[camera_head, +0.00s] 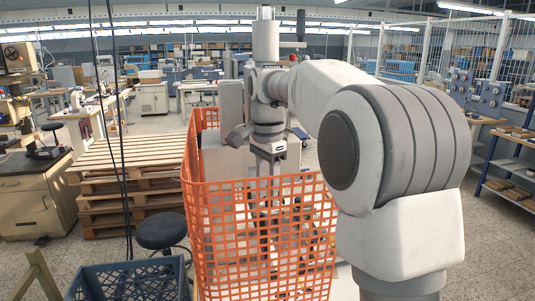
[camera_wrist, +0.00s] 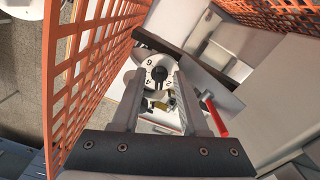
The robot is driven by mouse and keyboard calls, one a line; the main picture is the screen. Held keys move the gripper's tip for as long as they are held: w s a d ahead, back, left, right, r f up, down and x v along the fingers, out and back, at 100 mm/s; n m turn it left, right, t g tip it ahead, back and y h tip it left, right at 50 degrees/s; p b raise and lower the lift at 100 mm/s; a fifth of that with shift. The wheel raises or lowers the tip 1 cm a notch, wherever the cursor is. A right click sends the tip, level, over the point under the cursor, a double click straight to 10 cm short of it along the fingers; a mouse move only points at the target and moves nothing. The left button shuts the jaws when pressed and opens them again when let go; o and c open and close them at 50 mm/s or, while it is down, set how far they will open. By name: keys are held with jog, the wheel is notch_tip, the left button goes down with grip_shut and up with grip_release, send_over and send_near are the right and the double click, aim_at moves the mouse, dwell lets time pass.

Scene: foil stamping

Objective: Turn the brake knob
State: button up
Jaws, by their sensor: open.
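A white round dial with black numbers and a dark centre knob (camera_wrist: 158,74) shows in the wrist view; it looks like the brake knob, though no label is readable. My gripper (camera_wrist: 157,84) is open and empty, its two fingers pointing at the dial, which appears between and beyond the fingertips. I cannot tell the exact gap, and no contact shows. The fingers cover part of the dial's lower edge. In the head view my gripper (camera_head: 270,172) points down behind the orange mesh, and the dial cannot be made out there.
An orange mesh guard (camera_head: 258,235) stands around the machine; it rises close on the left in the wrist view (camera_wrist: 85,75). Pallets (camera_head: 130,180), a black stool (camera_head: 160,231) and a grey crate (camera_head: 128,281) are at left.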

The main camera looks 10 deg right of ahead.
notch_tip(320, 180, up, 16)
jog(key=p, duration=0.3)
jog(key=shift+r, duration=0.1)
dwell(0.3)
jog(key=s+f+n+t+b, duration=0.5)
jog(key=s+f+n, duration=0.8)
jog(key=s+f, duration=1.1)
jog(key=shift+s+d+f+n+t+b, duration=0.3)
jog(key=shift+s+d+f+b, duration=0.1)
jog(key=shift+s+b, duration=0.7)
jog(key=shift+d, duration=0.15)
